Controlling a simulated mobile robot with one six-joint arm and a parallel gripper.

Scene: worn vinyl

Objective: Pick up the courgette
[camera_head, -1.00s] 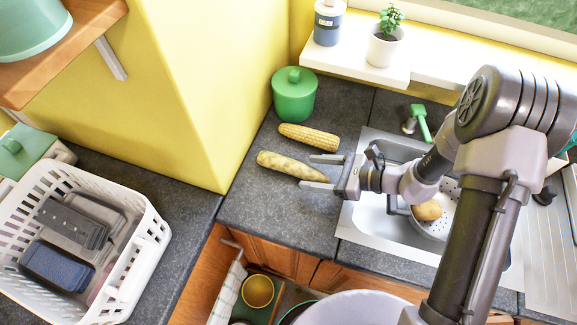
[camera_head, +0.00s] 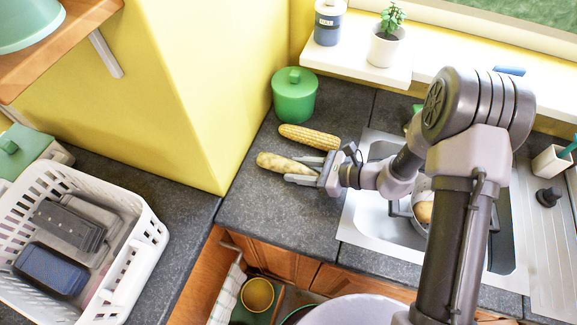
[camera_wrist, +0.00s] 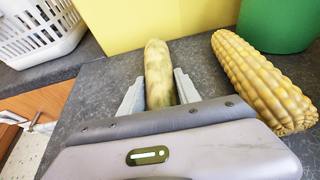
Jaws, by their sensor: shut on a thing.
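The courgette (camera_head: 277,162) is long, pale yellow-green and mottled, and lies on the dark grey counter. My gripper (camera_head: 300,170) reaches it from the right, with one finger on each side of its right-hand part. In the wrist view the courgette (camera_wrist: 157,70) stands between the two fingers of my gripper (camera_wrist: 158,88), which are shut on it. Its far end sticks out beyond the fingertips, and its near end is hidden behind the gripper body.
A corn cob (camera_head: 308,137) lies close beside the courgette, near my gripper. A green lidded pot (camera_head: 294,97) stands behind it. The sink (camera_head: 365,215) is to the right, partly behind my arm. A white basket (camera_head: 143,262) stands at the left. The counter (camera_head: 270,215) in front is clear.

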